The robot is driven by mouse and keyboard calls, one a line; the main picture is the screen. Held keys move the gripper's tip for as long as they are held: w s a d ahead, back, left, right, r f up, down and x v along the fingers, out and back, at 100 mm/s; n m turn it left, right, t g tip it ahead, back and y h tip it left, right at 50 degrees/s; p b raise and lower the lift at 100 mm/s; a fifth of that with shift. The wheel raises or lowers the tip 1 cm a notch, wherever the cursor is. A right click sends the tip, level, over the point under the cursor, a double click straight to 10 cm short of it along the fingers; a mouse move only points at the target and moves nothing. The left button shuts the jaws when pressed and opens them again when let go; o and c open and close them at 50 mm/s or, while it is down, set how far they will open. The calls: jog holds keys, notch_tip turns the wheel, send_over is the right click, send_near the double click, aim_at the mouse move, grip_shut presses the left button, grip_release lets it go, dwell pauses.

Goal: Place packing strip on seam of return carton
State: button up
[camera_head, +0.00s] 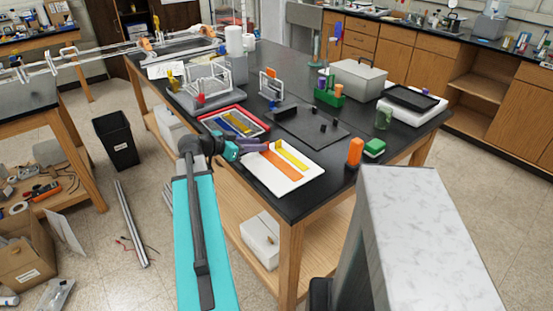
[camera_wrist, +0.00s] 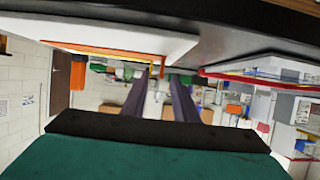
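A flat white tray-like piece (camera_head: 285,184), perhaps the return carton, lies at the table's near edge. An orange strip (camera_head: 271,172) and a yellow strip (camera_head: 293,156) lie on it; I cannot tell whether either is the packing strip or the seam. A red-rimmed tray (camera_head: 263,125) behind it holds yellow and blue strips (camera_head: 236,121). My gripper (camera_head: 262,146) is at the table's near edge, between the two. In the wrist view its purple fingers (camera_wrist: 162,85) are apart with nothing visible between them. The white piece (camera_wrist: 120,38) shows upper left there.
A dark mat (camera_head: 310,128) with small black blocks lies behind the white piece. A wire rack (camera_head: 208,80) and a grey box (camera_head: 357,80) stand farther back. A light column (camera_head: 425,235) rises at front right.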

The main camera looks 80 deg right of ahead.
jog(key=shift+p+x, duration=0.75)
jog(key=shift+x, duration=1.4)
jog(key=shift+c, duration=0.6)
grip_shut()
